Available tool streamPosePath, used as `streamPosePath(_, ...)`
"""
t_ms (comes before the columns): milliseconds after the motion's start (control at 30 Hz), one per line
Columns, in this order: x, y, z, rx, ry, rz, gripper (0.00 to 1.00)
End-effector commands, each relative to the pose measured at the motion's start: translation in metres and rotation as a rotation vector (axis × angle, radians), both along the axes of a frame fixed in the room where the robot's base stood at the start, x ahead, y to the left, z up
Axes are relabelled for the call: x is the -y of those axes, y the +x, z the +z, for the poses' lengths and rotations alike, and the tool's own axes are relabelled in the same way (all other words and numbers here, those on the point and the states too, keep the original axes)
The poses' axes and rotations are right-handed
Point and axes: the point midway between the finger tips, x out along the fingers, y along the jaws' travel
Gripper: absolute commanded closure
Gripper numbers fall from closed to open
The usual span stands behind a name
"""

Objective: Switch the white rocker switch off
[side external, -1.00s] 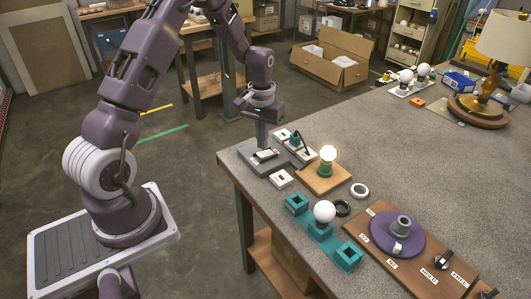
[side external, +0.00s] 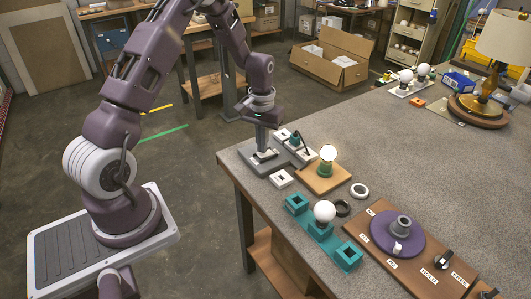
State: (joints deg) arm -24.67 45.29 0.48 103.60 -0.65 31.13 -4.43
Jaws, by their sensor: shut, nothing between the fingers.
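The white rocker switch (side external: 268,156) sits on a grey base (side external: 256,168) near the table's far left corner. My gripper (side external: 262,149) is shut and empty, pointing straight down over the switch. Its fingertips cover part of the switch and appear to be at or just above its top; I cannot tell whether they touch. The rocker's tilt is too small and too covered to tell. A round bulb (side external: 328,153) in a green socket on a wooden board (side external: 318,184) glows.
A teal holder (side external: 296,204) with a white bulb (side external: 324,211) and a brown board with a purple disc (side external: 380,236) are nearer.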

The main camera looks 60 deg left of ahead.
Motion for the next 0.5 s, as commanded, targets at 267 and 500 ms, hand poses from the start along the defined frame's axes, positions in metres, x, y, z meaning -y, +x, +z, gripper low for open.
streamPosePath(267,0.0,0.0,-0.0042,0.001,0.0,0.0,1.0)
streamPosePath(500,0.0001,-0.0002,-0.0079,0.0,0.0,0.0,1.0)
